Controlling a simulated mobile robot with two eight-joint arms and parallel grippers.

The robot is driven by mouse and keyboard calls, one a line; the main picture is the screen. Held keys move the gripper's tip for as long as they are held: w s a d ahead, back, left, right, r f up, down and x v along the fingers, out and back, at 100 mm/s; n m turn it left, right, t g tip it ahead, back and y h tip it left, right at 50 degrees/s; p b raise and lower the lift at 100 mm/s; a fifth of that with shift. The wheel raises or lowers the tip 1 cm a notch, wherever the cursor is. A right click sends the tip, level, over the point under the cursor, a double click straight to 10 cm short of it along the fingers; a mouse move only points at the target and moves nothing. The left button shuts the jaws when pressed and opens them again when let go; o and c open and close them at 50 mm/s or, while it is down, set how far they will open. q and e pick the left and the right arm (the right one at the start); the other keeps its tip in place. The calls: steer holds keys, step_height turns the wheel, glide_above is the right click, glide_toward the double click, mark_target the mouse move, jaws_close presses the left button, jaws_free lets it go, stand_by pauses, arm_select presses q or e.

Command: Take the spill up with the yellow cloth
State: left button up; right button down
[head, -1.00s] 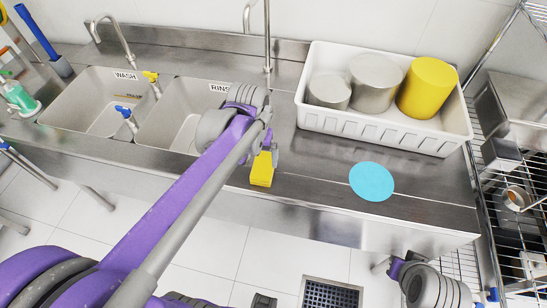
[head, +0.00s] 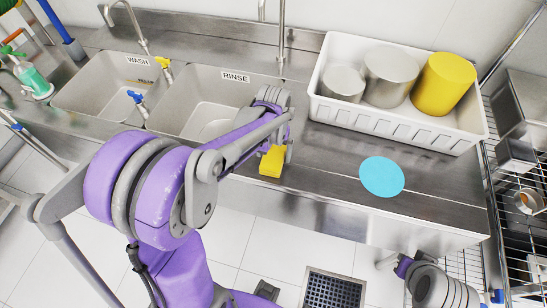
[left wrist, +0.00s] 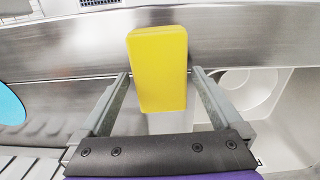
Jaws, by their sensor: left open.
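The yellow cloth (head: 272,161) looks like a small thick block near the counter's front edge, right of the rinse basin. In the left wrist view the cloth (left wrist: 158,70) shows between the two finger lines. My left gripper (head: 283,153) is open right at the cloth, and its fingers stand apart from the cloth's sides with gaps. The spill (head: 382,177) is a flat light-blue disc on the steel counter, to the right of the cloth. Its edge also shows at the far left of the left wrist view (left wrist: 10,104). Only a part of my right arm shows at the lower right.
A white tub (head: 395,122) with two grey containers (head: 390,77) and a yellow one (head: 444,84) stands behind the spill. The rinse basin (head: 205,112) and wash basin (head: 100,90) lie left. A wire shelf (head: 515,180) stands right. The counter between cloth and spill is clear.

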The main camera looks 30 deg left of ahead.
mark_target(273, 155)
arm_select(q)
steer(key=shift+f, duration=0.8)
steer(key=c, duration=1.2)
step_height(273, 155, up, 10)
steer(key=shift+r+p, duration=0.1)
steer(key=shift+p, duration=0.2)
